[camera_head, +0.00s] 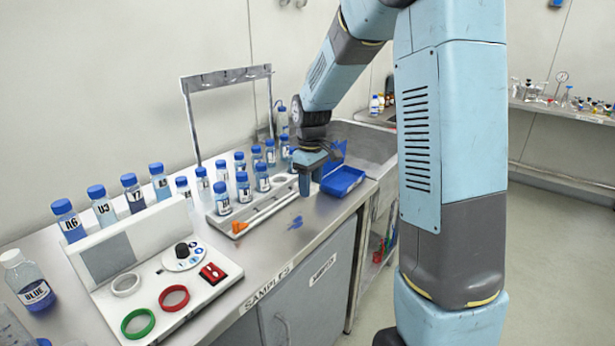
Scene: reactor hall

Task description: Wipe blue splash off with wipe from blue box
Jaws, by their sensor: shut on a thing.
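The blue splash (296,223) is a small dark blue mark on the steel bench top near its front edge. The blue box (343,183) is a low open tray at the right end of the bench, beside the sink. My gripper (306,188) points down over the bench, just left of the blue box and above and behind the splash.
A rack (262,207) with blue-capped vials and an orange-tipped tool stands left of my gripper. A control panel (165,285) with coloured rings and a bottle marked BLUE (27,281) are further left. A steel sink (365,147) is behind the box. Bench around the splash is clear.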

